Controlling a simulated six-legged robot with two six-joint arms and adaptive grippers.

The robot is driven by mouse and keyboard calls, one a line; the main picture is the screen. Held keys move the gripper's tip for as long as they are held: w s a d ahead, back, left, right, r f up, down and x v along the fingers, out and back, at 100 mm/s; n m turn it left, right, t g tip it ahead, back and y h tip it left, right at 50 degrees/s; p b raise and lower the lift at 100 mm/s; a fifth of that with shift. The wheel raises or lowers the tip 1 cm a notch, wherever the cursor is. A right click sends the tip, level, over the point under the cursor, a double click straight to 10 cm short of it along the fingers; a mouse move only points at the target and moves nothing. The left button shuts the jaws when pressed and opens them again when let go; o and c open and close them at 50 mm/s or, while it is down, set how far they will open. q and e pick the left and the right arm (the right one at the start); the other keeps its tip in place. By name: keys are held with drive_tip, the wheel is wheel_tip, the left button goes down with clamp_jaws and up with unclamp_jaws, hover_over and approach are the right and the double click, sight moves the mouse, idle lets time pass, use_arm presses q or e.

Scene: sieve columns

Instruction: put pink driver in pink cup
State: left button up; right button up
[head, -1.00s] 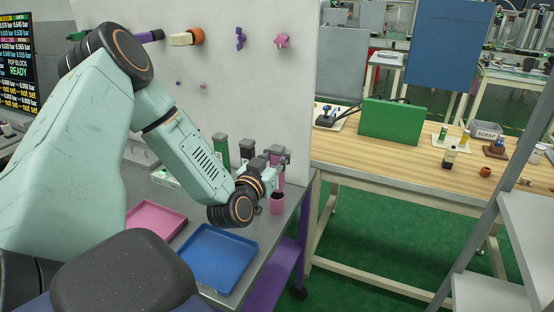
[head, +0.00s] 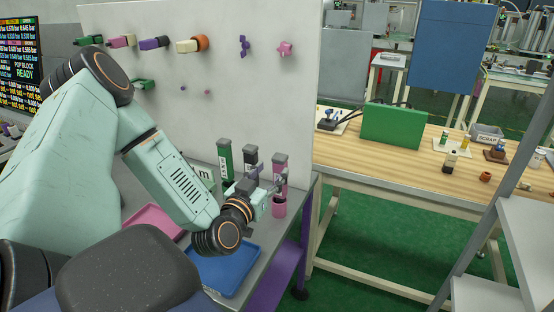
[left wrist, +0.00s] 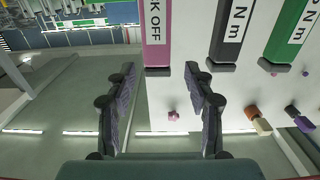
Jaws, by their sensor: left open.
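A pink upright column (head: 280,171) with a dark top stands at the bench's far right end. In the left wrist view it (left wrist: 157,30) appears upside down, with a label ending "CK OFF". A pink cup (head: 279,209) is at its lower front. A pink-handled piece (head: 121,41) hangs on the wall board; I cannot tell for sure which pink piece is the driver. My left gripper (head: 268,184) is open, in front of the pink column and near the cup. In the left wrist view its fingers (left wrist: 160,108) are apart with nothing between them. My right gripper is not in view.
A black column (head: 250,161) and a green column (head: 224,163) stand left of the pink one. A blue tray (head: 240,272) and a pink tray (head: 155,218) lie on the bench below my arm. The white board (head: 200,115) rises behind, bearing handles and knobs.

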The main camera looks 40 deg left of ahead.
use_arm(q)
drive_tip(key=s+d+f+m+g+h+p, duration=0.1)
drive_tip(key=s+d+f+m+g+h, duration=0.15)
drive_tip(key=s+d+f+g, duration=0.35)
drive_tip(key=s+d+f+m+g+h+p, duration=0.1)
drive_tip(key=s+d+f+h, duration=0.3)
drive_tip(key=d+f, duration=0.45)
drive_tip(key=s+d+f+g, duration=0.3)
drive_tip(key=s+f+g, duration=0.1)
drive_tip(key=s, duration=0.5)
drive_tip(key=s+d+f+g, duration=0.2)
drive_tip(key=s+g, duration=0.4)
drive_tip(key=s, duration=0.4)
drive_tip(key=shift+d+f+y, duration=0.4)
drive_tip(key=shift+f+y, duration=0.05)
drive_tip(key=shift+f, duration=0.4)
drive_tip(key=shift+s, duration=0.1)
